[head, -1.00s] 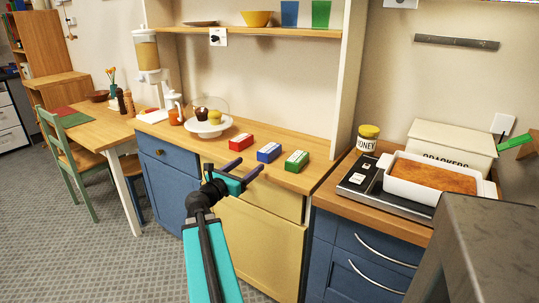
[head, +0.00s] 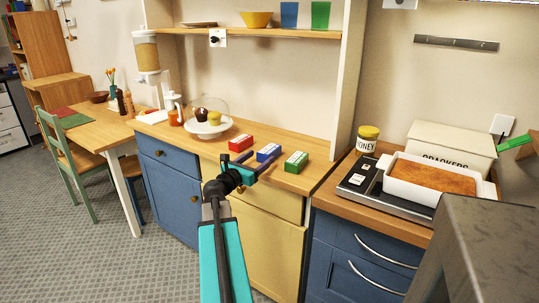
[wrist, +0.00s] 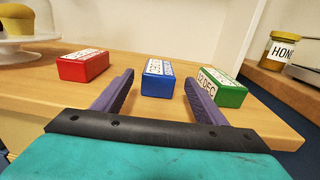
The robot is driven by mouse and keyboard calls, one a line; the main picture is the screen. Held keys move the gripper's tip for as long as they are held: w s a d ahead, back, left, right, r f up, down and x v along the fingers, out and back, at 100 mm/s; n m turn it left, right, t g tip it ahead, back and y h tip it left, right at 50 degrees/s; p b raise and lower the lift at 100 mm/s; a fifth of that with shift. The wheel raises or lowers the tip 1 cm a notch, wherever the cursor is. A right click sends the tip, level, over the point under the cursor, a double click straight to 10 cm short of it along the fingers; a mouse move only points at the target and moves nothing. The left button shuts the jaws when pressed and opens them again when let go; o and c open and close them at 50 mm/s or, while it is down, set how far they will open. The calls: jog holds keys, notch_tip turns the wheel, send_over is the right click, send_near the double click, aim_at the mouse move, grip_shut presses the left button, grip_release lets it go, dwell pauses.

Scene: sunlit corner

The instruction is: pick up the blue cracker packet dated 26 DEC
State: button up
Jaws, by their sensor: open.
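The blue packet (wrist: 158,79) lies on the wooden counter between a red packet (wrist: 83,66) on its left and a green packet (wrist: 221,87) on its right. In the head view the blue packet (head: 268,153) sits just beyond my gripper (head: 253,162). In the wrist view my gripper (wrist: 157,92) is open, with its purple fingers apart and the blue packet ahead, centred between them. No date can be read on the blue packet. The green packet shows "12 DEC" on its near face.
A cake stand (head: 208,130) with a clear dome and muffins stands left of the packets. To the right are a honey jar (head: 367,139), a cake in a white dish (head: 432,194) and a crackers box (head: 450,146). A shelf (head: 250,32) runs above the counter.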

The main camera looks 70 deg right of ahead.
aim_at(267, 151)
jog(key=shift+s+d, duration=0.15)
jog(key=shift+d, duration=0.4)
jog(key=shift+r+x, duration=0.1)
jog(key=shift+x, duration=0.85)
jog(key=shift+r+x, duration=0.15)
jog(key=shift+x, duration=0.75)
jog(key=shift+d, duration=0.7)
jog(key=shift+s, duration=0.1)
jog(key=c, duration=1.2)
